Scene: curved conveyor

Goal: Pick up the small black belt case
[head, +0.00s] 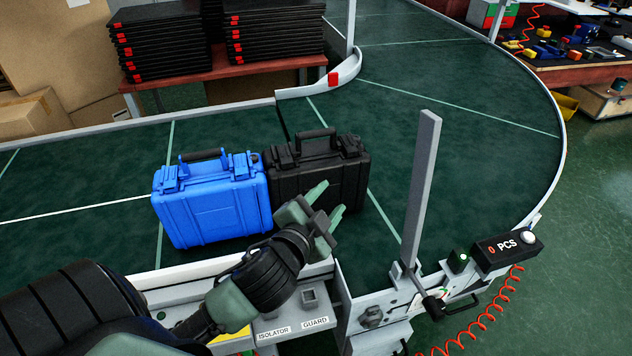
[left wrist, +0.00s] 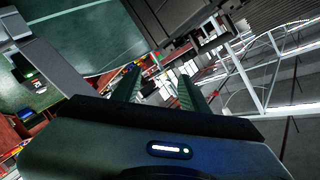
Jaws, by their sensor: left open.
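The small black belt case (head: 345,172) stands upright on the green conveyor with its handle up. It is beside the blue case (head: 212,200), on that case's right, and the two look close together or touching. My left gripper (head: 328,208) is in front of the black case and hides its lower front part. Its green fingers are spread, with nothing between them. In the left wrist view the two fingers (left wrist: 157,88) are apart, and part of the black case (left wrist: 205,35) shows at the top. I cannot tell whether the gripper touches the case. My right gripper is not in view.
A grey upright post (head: 422,190) stands right of the black case, near a counter box (head: 508,254). A white rail (head: 215,268) edges the conveyor's near side. Stacked black trays (head: 160,42) stand behind. The curved belt (head: 460,90) beyond the cases is clear.

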